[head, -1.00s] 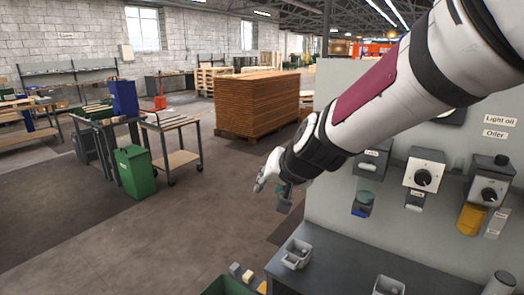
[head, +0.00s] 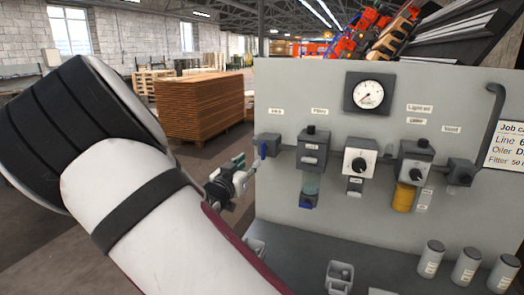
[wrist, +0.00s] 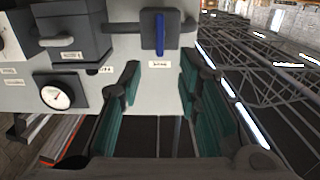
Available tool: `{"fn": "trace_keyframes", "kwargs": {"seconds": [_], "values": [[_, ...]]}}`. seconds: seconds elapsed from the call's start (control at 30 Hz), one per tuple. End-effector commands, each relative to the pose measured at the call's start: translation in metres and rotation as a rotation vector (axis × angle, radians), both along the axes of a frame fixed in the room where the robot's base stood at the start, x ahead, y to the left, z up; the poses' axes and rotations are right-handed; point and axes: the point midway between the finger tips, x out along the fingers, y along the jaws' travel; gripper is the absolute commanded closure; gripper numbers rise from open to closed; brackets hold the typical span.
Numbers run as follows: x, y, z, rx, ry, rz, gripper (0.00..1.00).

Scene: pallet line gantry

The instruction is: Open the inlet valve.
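The inlet valve is a dark grey block with a blue lever at the left end of the panel's pipe run; it shows in the head view (head: 270,146) and upper middle of the wrist view (wrist: 149,38). Its blue lever (wrist: 160,35) stands upright in the picture, across the horizontal pipe. My gripper (wrist: 160,88) has its teal-padded fingers wide apart, with nothing between them. In the head view my gripper (head: 242,168) is just left of the valve, apart from the lever. The label by the valve is too small to read surely.
To the valve's right are a filter (head: 311,165), a regulator (head: 359,157), an oiler with yellow bowl (head: 405,195) and a gauge (head: 368,94). Grey bins (head: 340,275) and canisters (head: 467,265) stand on the bench below. Open floor lies left of the panel.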

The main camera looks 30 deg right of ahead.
Motion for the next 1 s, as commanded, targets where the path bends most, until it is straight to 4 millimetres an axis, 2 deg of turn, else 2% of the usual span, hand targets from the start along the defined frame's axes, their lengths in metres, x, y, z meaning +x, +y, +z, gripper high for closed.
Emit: {"fn": "trace_keyframes", "kwargs": {"seconds": [0.4, 0.6, 0.8, 1.0], "values": [[0.047, -0.063, 0.0, 0.0, 0.003, -0.002, 0.69], [0.067, -0.088, -0.001, 0.002, 0.003, -0.001, 0.69], [0.077, -0.1, -0.001, 0.003, 0.004, 0.001, 0.69], [0.079, -0.101, -0.001, 0.003, 0.003, 0.002, 0.69]]}}
